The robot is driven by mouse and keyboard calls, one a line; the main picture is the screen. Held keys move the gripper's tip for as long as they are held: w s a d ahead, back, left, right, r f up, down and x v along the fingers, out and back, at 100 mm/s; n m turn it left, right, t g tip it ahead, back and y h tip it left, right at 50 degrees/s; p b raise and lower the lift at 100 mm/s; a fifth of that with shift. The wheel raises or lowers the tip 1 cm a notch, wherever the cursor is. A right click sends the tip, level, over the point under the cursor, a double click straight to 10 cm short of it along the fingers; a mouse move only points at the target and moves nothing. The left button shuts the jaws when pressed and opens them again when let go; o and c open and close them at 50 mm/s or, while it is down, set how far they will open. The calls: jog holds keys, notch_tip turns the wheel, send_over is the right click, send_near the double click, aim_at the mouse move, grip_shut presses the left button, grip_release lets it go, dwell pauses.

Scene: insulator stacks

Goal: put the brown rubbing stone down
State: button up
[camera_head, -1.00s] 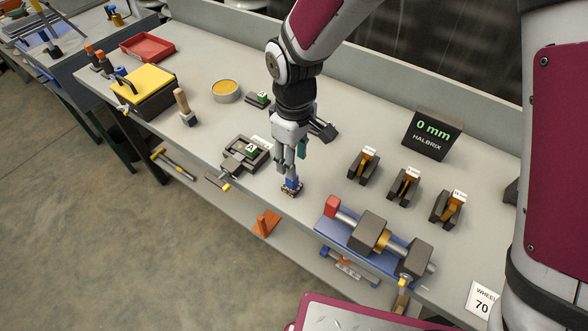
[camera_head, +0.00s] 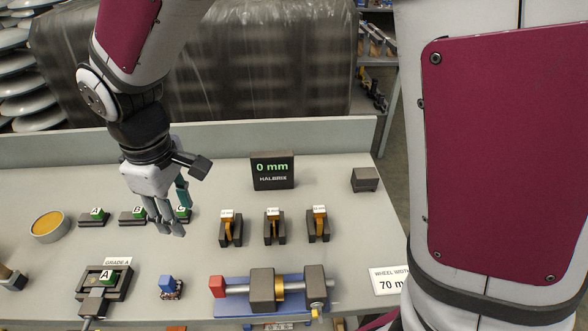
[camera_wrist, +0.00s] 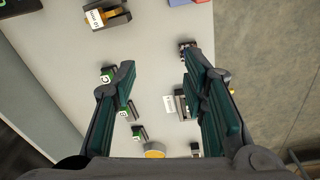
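A small block with a blue top and a dark brown speckled base (camera_head: 171,290), seemingly the brown rubbing stone, stands upright on the bench near its front edge. It also shows in the wrist view near the right fingertip (camera_wrist: 188,47). My gripper (camera_head: 168,230) is above the bench, farther back than the stone and apart from it. In the wrist view its two green-padded fingers (camera_wrist: 158,68) are spread wide with nothing held between them.
A dark holder with a green A block (camera_head: 107,278) is left of the stone. A blue fixture with a shaft (camera_head: 268,310) is to the right. Green-lettered blocks (camera_head: 96,214) line the back. Three clamp-like stands (camera_head: 274,228) and a 0 mm display (camera_head: 272,172) are farther right.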

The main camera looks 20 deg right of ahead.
jog(key=s+d+r+m+t, duration=0.1)
jog(key=s+d+r+m, duration=0.2)
jog(key=d+r, duration=0.35)
jog(key=s+d+r+m+t, duration=0.1)
jog(key=s+d+r+m, duration=0.2)
jog(key=d, duration=0.6)
jog(key=s+d+r+m+t, duration=0.1)
jog(key=s+d+m, duration=0.4)
jog(key=s, duration=0.5)
jog(key=d, duration=0.2)
jog(key=shift+s+d+m, duration=0.3)
jog(key=shift+d, duration=0.05)
jog(key=shift+r, duration=0.15)
jog(key=shift+r+p, duration=0.35)
jog(key=shift+r, duration=0.05)
jog(key=shift+o, duration=0.4)
